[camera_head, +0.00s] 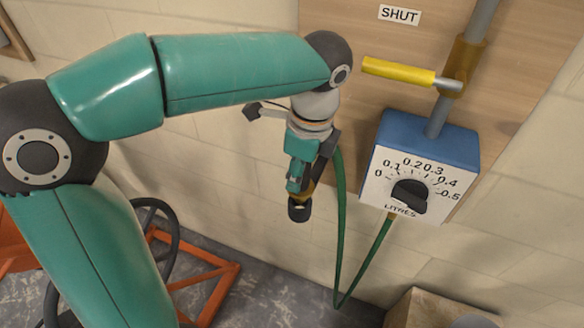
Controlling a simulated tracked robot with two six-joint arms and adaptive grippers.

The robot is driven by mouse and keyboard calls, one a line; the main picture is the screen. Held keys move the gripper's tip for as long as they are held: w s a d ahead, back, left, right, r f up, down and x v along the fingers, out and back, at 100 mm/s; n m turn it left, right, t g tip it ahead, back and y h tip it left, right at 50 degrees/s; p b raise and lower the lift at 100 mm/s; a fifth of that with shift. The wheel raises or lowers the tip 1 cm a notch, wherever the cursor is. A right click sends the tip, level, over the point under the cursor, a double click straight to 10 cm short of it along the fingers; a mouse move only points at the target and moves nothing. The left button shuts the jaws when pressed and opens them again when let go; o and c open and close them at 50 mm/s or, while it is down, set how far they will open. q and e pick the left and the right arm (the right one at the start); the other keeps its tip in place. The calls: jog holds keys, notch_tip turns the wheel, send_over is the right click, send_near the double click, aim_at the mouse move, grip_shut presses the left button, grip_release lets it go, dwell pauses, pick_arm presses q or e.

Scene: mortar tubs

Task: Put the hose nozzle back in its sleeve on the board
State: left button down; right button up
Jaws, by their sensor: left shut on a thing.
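My left gripper (298,182) hangs from its wrist in front of the wall, left of the blue dial box, and is shut on the hose nozzle (308,192). Only a little of the nozzle's yellowish body shows below the gripper; the rest is hidden. A black round ring (299,210) sits at the lower end; I cannot tell whether it is the nozzle's tip or the sleeve. The green hose (340,225) hangs in a loop from beside the gripper and rises to the dial box. The wooden board (345,38) is behind. My right gripper is not in view.
The blue dial box (430,142), marked in litres, is right of the gripper. Above it are a yellow valve lever (400,72), a grey pipe (482,18) and a SHUT label (399,14). An orange frame (208,290) stands lower left, a box (418,308) lower right.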

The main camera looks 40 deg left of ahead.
pick_arm(q)
jog(key=shift+f, duration=0.15)
jog(key=shift+f+b, duration=0.8)
jog(key=shift+f, duration=0.15)
jog(key=shift+f, duration=0.2)
jog(key=shift+f+b, duration=0.4)
jog(key=shift+f, duration=0.05)
dwell(0.5)
jog(key=c, duration=0.7)
grip_release()
